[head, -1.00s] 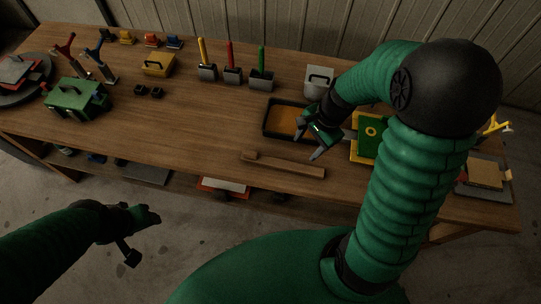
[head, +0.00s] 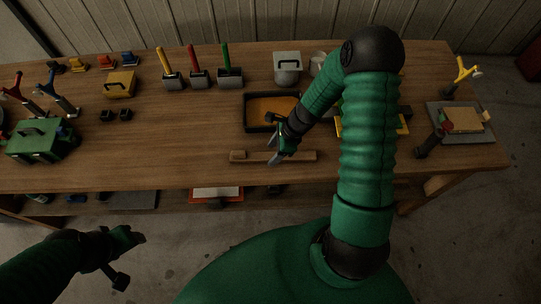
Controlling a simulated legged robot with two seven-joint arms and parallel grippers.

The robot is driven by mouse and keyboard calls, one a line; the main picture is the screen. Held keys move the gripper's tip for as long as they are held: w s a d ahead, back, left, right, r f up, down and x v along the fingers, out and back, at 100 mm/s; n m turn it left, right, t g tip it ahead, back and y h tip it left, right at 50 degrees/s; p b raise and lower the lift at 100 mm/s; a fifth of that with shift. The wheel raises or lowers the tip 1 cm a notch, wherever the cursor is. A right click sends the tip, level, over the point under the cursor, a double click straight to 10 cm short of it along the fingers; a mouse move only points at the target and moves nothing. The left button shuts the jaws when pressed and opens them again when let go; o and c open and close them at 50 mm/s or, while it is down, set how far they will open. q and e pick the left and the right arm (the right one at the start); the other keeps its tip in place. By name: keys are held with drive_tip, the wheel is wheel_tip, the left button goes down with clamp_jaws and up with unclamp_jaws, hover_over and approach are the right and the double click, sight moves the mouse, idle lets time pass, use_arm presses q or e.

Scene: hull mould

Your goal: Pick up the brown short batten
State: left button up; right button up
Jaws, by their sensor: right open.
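The brown batten (head: 304,156) lies flat near the table's front edge, running left to right, with a small raised block at its left end. My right gripper (head: 279,156) is open, pointing down at the middle of the batten and covering part of it. I cannot tell whether its fingers touch the batten or are just above it. My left gripper (head: 128,258) hangs low at the left, in front of the table and away from the batten. Its jaw state is unclear.
A black-rimmed tray (head: 247,113) with orange-brown contents stands just behind the batten. Several colored-handled tools (head: 228,77) and a grey canister (head: 287,68) stand farther back. A green toolbox (head: 42,140) is at the left. The table front left of the batten is clear.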

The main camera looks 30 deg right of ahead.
drive_tip(key=shift+w+a+f, duration=0.15)
drive_tip(key=shift+a+f, duration=0.3)
drive_tip(key=shift+f, duration=0.1)
drive_tip(key=shift+w+a, duration=0.1)
drive_tip(key=shift+a, duration=0.2)
drive_tip(key=shift+d+f, duration=0.1)
drive_tip(key=shift+d, duration=0.25)
drive_tip(key=c, duration=1)
clamp_jaws()
drive_tip(key=shift+a, duration=0.1)
